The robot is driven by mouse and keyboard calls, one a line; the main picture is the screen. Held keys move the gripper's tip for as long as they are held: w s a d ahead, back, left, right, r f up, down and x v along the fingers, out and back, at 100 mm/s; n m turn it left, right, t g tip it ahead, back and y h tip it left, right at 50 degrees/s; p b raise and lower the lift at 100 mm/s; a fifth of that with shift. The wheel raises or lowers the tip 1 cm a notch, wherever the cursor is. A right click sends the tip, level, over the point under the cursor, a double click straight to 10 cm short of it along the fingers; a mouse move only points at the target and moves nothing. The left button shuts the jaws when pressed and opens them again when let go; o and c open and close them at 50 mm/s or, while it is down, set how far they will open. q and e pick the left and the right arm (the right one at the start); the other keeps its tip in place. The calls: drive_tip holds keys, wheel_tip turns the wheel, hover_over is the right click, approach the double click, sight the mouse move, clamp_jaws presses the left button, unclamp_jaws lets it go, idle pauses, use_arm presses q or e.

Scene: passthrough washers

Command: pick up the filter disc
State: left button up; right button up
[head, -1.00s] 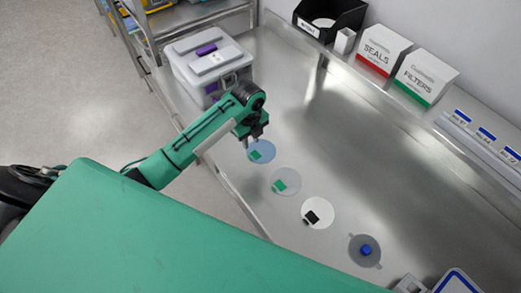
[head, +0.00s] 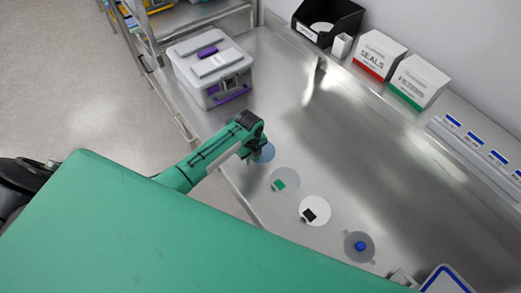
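Several flat round discs lie in a row on the steel bench (head: 330,160). A blue disc (head: 267,153) is partly hidden by my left gripper (head: 254,157). A pale grey disc with a green tab (head: 287,178), a white disc with a black tab (head: 322,205) and a grey disc with a blue knob (head: 360,247) lie nearer. No label on the discs shows which is the filter disc. My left gripper points down at the blue disc's left side; its fingertips are too hidden to tell open from shut, or touching from apart. My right gripper is not in view.
A grey lidded case with purple latches (head: 212,75) stands behind my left arm. A black bin (head: 327,20), a small white holder (head: 341,45), a SEALS box (head: 379,55) and a FILTERS box (head: 418,80) line the back. The bench's middle is clear.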

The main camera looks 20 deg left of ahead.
use_arm(q)
clamp_jaws()
drive_tip(key=shift+r, duration=0.1)
idle(0.3)
